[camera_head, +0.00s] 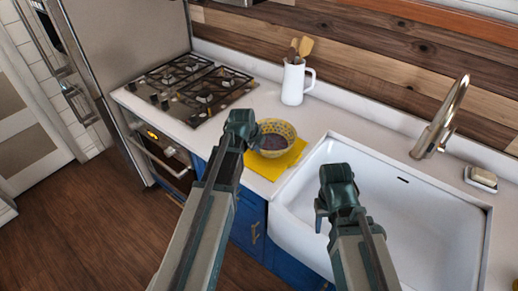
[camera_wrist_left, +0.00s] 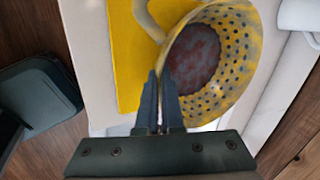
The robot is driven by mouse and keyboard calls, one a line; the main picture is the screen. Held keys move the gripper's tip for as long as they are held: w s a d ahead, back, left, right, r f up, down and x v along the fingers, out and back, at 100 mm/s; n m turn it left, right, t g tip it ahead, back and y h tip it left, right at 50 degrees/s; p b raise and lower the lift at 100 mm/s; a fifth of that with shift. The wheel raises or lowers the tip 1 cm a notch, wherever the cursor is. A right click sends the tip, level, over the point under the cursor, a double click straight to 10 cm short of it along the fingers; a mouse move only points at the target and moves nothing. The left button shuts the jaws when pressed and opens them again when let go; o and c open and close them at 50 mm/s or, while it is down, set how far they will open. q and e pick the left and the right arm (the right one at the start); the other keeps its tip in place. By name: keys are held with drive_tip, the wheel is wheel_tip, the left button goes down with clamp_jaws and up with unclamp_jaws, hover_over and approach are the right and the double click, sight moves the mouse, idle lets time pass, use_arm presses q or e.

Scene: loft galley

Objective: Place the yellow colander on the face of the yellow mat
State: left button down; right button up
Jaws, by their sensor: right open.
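The yellow colander (camera_head: 282,129) has a wide perforated bowl with a dark reddish inner bottom. It overlaps the yellow mat (camera_head: 287,163) in the head view; whether it touches the mat or hangs just above it I cannot tell. My left gripper (camera_head: 242,121) is at the colander's left rim. In the left wrist view, its fingers (camera_wrist_left: 163,88) are close together on the rim of the colander (camera_wrist_left: 238,50), with the mat (camera_wrist_left: 126,50) beside and behind it. My right gripper (camera_head: 332,207) is open and empty above the sink's left part.
The white sink (camera_head: 420,215) is right of the mat, with a faucet (camera_head: 440,118) behind it. A gas hob (camera_head: 190,88) is to the left. A white pitcher (camera_head: 293,84) with wooden utensils stands behind the colander. A soap dish (camera_head: 481,179) sits at far right.

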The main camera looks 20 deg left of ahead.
use_arm(q)
drive_tip(key=c, duration=1.1)
unclamp_jaws()
drive_tip(key=shift+d+f, duration=0.1)
drive_tip(key=shift+o, duration=0.2)
drive_tip(key=p+v, duration=1.1)
drive_tip(key=v, duration=0.1)
drive_tip(key=s+d+f+n+g+y, duration=0.1)
drive_tip(key=s+d+n+g, duration=0.4)
drive_tip(key=s+d+n, duration=1.1)
drive_tip(key=shift+s+d+f+n+y, duration=0.35)
drive_tip(key=shift+s+d+y, duration=0.25)
drive_tip(key=shift+s, duration=0.35)
wheel_tip(320, 180, down, 10)
drive_tip(key=b, duration=1)
